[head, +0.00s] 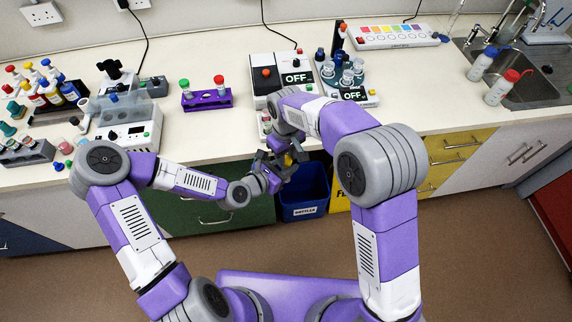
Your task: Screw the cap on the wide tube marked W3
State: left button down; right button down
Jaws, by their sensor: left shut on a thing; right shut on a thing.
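My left gripper (278,170) and my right gripper (280,149) meet in front of the bench's front edge, above the blue bin. The left comes in from the left and the right reaches down from above. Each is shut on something. A small yellowish piece (288,160) shows between the fingers. The fingers hide most of what is held, so I cannot tell tube from cap or read a W3 mark. A purple rack (207,101) behind holds tubes with a green cap (184,84) and a red cap (218,79).
Two devices reading OFF (297,77) stand behind the grippers. A blue bin (304,196) is below them on the floor. Several small loose caps (65,148) lie at the bench's left. Bottles (500,88) stand by the sink at right.

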jog(key=m, duration=0.7)
jog(key=c, duration=0.8)
grip_release()
jog(key=shift+o, duration=0.2)
jog(key=shift+r, duration=2.25)
jog(key=o, duration=0.6)
